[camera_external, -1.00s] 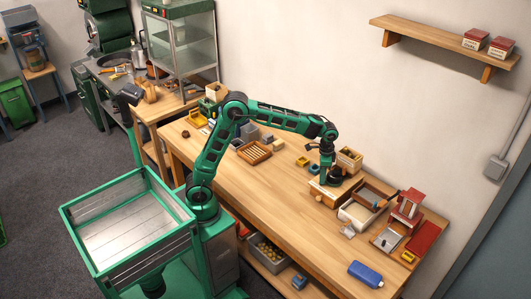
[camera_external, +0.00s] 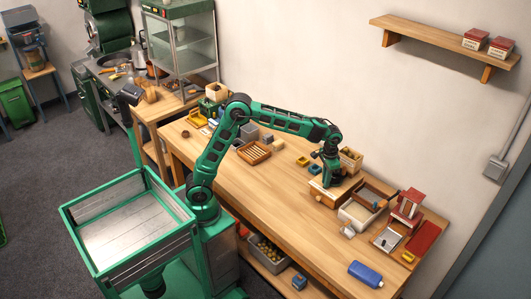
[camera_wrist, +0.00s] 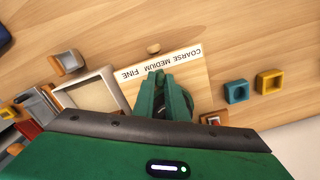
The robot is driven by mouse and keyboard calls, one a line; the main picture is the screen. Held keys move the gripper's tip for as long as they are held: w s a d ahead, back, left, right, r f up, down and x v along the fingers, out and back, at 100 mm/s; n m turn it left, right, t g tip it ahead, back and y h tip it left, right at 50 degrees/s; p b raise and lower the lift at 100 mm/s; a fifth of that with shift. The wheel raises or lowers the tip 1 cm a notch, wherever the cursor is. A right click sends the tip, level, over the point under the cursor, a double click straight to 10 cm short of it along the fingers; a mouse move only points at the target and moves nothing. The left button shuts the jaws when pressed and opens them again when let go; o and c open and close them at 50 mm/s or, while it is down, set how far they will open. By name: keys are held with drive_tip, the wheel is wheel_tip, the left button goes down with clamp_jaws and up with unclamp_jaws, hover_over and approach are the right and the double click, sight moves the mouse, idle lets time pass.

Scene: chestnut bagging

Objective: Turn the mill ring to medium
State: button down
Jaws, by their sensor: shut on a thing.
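The mill (camera_wrist: 191,82) is a light wooden block. Its white label strip (camera_wrist: 160,63) reads COARSE, MEDIUM, FINE, upside down in the wrist view. My gripper (camera_wrist: 162,101) points at the top of the mill, its green fingers shut around the dark ring (camera_wrist: 160,112), which shows only as a sliver between them. The fingers and wrist hide most of the ring, so its setting cannot be read. In the external view my gripper (camera_external: 328,180) is down on the mill (camera_external: 321,196) on the workbench.
Small teal (camera_wrist: 236,91) and yellow (camera_wrist: 269,82) cups sit nearby. The bench (camera_external: 265,203) in front is clear.

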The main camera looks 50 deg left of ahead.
drive_tip(key=shift+w+r, duration=0.1)
drive_tip(key=c, duration=1.8)
unclamp_jaws()
drive_tip(key=shift+o, duration=0.2)
wheel_tip(320, 180, up, 11)
drive_tip(key=shift+f, duration=0.2)
